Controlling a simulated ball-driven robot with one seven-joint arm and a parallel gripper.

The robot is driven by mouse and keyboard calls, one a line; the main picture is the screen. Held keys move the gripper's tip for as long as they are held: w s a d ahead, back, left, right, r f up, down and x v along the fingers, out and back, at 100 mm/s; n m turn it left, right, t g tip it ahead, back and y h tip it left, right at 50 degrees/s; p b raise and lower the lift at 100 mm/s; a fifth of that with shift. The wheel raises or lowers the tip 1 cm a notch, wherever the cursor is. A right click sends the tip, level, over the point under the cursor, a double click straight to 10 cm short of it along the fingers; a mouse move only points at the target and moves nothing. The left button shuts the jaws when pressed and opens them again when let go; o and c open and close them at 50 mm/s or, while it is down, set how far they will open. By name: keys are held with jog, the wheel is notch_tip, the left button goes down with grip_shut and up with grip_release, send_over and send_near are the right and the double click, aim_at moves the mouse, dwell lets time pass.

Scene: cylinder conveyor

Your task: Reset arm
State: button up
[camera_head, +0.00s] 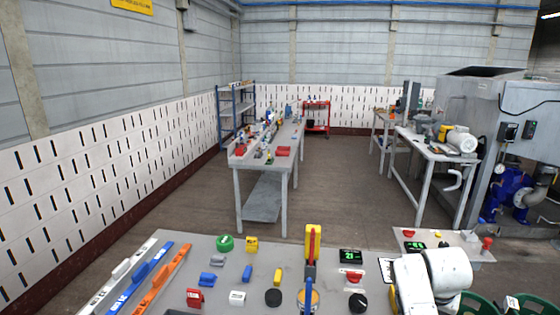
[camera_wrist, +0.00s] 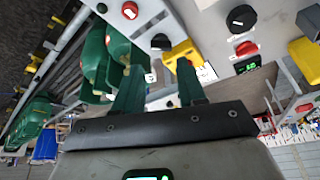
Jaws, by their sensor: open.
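My white arm (camera_head: 446,272) is folded at the lower right of the head view, over the right end of the grey control table (camera_head: 215,265). My gripper (camera_wrist: 160,85) shows in the wrist view as two dark green fingers on a dark bar. The fingers are apart, and I see nothing held between them. A yellow part (camera_wrist: 182,54) shows beyond the right fingertip; I cannot tell its distance. The fingertips are not visible in the head view.
The control table bears a green button (camera_head: 225,243), a yellow lever (camera_head: 313,243), a display (camera_head: 350,256), a black knob (camera_head: 357,302) and sliders (camera_head: 165,279). Floor (camera_head: 335,195) is open beyond, before a workbench (camera_head: 240,165).

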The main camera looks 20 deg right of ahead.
jog(key=s+a+f+n+t+y, duration=0.1)
jog(key=s+a+f+n+y, duration=0.15)
jog(key=s+a+n, duration=0.75)
jog(key=s+a+f+n+t+y, duration=0.1)
jog(key=s+a+f+n+t, duration=0.3)
jog(key=a, duration=1.3)
jog(key=s+d+f+m+g+b, duration=0.2)
jog(key=s+f+g+b, duration=0.4)
jog(key=s+f+b, duration=0.4)
notch_tip(320, 180, down, 5)
jog(key=shift+s+r+m, duration=0.2)
jog(key=shift+s+m, duration=0.05)
jog(key=shift+m, duration=0.15)
